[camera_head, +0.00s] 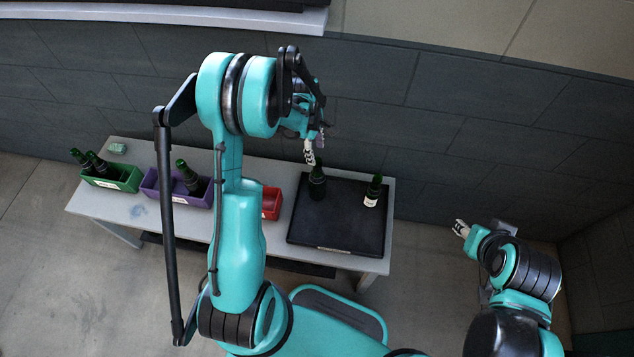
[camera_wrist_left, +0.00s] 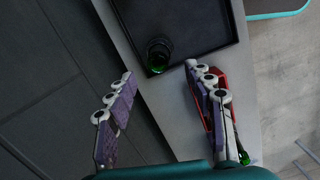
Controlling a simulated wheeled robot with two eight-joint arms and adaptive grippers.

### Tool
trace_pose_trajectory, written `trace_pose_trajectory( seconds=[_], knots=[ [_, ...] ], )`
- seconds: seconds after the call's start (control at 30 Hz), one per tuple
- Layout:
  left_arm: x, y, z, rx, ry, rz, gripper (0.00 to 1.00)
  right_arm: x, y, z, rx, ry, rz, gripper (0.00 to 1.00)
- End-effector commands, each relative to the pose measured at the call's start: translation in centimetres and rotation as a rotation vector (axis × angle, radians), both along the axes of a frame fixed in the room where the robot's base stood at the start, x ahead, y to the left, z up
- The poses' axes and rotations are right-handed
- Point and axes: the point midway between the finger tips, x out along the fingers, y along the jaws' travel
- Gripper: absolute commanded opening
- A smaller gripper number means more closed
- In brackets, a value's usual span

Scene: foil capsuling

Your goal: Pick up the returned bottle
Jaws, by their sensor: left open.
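Two dark green bottles stand on the black tray (camera_head: 335,228) in the head view. One bottle (camera_head: 317,185) is at the tray's back left, and the other bottle (camera_head: 373,190), with a white label, is at its back right. Which one is the returned bottle I cannot tell. My left gripper (camera_head: 310,155) is open above the back-left bottle. In the left wrist view a bottle (camera_wrist_left: 158,55) is seen end-on at the tray's corner, just beyond the open, empty left fingertips (camera_wrist_left: 157,73). My right gripper (camera_head: 461,228) is right of the table; its jaws are too small to read.
On the grey table (camera_head: 120,205), a green bin (camera_head: 118,182) holds two bottles and a purple bin (camera_head: 160,190) holds a bottle. A red bin (camera_head: 271,203) stands left of the tray, partly hidden by my left arm. A wall rises close behind the table.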

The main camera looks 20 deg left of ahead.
Motion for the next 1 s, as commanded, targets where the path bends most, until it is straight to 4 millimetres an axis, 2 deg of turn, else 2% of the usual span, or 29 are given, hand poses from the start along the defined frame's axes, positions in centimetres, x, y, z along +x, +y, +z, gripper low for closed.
trace_pose_trajectory(
  seconds=[0.1, 0.27, 0.5, 0.77, 0.97, 1.0],
  knots=[
    [0.1, -0.2, -1.6, 0.000, 0.000, -0.001, 0.53, 0.0, 0.0, -0.6, 0.000, 0.000, 0.000, 0.40],
    [0.1, -0.2, -3.0, 0.000, -0.001, -0.002, 0.53, 0.0, 0.0, -1.1, 0.000, 0.000, 0.000, 0.40],
    [0.3, -0.4, -6.7, 0.000, -0.001, -0.003, 0.53, 0.0, 0.0, -2.4, 0.000, 0.000, 0.000, 0.40],
    [0.3, -0.5, -7.0, 0.000, -0.001, -0.003, 0.53, 0.0, 0.0, -2.3, 0.000, 0.000, 0.000, 0.40],
    [0.3, -0.5, -7.0, 0.000, -0.001, -0.003, 0.03, 0.0, 0.0, -2.3, 0.000, 0.000, 0.000, 0.40],
    [0.3, -0.5, -7.0, 0.001, -0.001, -0.003, 0.00, 0.0, 0.0, -2.3, 0.000, 0.000, 0.000, 0.40]
  ],
)
